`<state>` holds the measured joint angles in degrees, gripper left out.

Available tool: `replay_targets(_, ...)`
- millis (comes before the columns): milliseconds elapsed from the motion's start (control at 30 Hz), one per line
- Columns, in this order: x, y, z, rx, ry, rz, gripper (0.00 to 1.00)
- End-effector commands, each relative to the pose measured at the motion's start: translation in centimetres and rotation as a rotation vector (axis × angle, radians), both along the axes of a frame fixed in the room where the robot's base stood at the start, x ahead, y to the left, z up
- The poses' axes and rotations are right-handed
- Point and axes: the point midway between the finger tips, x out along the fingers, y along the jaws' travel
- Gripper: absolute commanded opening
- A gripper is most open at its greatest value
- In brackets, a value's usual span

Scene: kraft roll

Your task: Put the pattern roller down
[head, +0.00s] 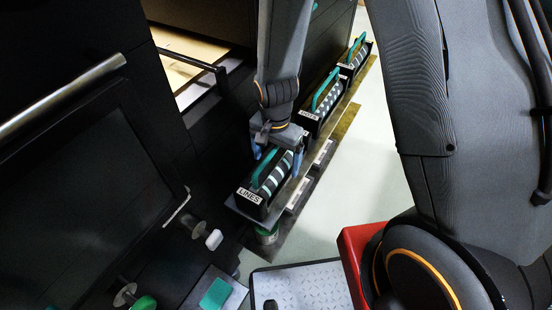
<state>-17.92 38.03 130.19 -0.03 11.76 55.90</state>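A pattern roller (272,180) with black and white bands and a teal handle rests in a black cradle labelled LINES (250,196), at the near end of a narrow shelf. My gripper (277,158) is right above it, pointing down. Its two blue-tipped fingers are spread apart, one on each side of the roller's handle, and do not appear to close on it. The far side of the handle is partly hidden by the gripper.
Two more teal-handled rollers stand in cradles farther along the shelf, a middle one (328,97) and a far one (357,52). A dark machine wall is close on the left. A teal pad (215,294) lies at the bottom. Pale floor (365,150) is clear to the right.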

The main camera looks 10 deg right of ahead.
Motion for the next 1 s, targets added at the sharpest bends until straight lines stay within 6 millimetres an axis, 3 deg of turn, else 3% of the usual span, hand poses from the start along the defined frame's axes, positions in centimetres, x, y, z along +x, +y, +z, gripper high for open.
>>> replay_targets(167,0.0,0.0,0.1,0.000,0.000,0.000,0.89)
replay_targets(367,0.1,0.0,1.6,0.001,-0.002,0.000,0.89)
replay_targets(1000,0.1,0.1,11.3,0.001,-0.003,0.000,0.89)
